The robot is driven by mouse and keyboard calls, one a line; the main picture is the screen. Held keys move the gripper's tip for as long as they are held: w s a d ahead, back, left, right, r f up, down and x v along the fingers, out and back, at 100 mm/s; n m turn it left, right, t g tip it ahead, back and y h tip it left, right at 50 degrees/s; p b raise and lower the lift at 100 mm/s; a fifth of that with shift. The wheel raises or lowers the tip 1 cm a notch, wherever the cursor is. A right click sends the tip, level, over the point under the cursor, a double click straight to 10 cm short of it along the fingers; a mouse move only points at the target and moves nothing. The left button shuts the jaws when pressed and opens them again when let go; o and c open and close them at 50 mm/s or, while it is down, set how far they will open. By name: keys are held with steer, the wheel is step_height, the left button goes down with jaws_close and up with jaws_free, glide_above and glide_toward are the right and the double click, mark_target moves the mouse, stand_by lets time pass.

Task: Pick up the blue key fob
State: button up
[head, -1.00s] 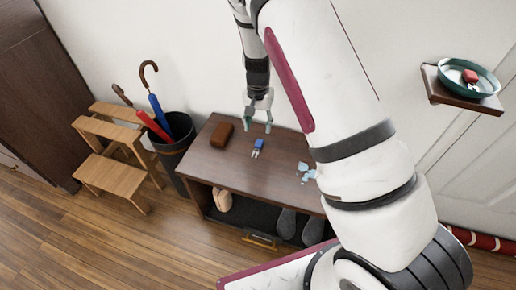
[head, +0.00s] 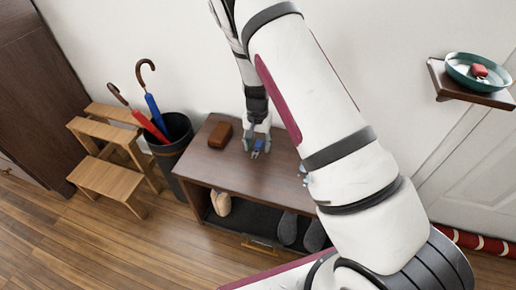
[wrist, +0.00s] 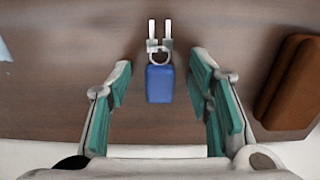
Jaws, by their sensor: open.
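The blue key fob (wrist: 159,84) lies on the dark wooden bench top, with a metal ring and two silver keys (wrist: 160,36) pointing away from my gripper in the wrist view. In the head view the fob (head: 259,144) shows between my fingers. My gripper (wrist: 160,80) is open, with one teal-padded finger on each side of the fob and a gap to both. In the head view my gripper (head: 257,142) is low over the bench top. I cannot tell its exact height above the surface.
A brown case (head: 220,135) lies left of the fob; it also shows in the wrist view (wrist: 290,82). Pale blue pieces (head: 304,172) lie to the right, partly hidden by my arm. The bench (head: 235,172) has shoes below. An umbrella bin (head: 172,155) stands left.

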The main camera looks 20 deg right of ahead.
steer(key=shift+c, duration=0.3)
jaws_close()
steer(key=shift+r, duration=0.15)
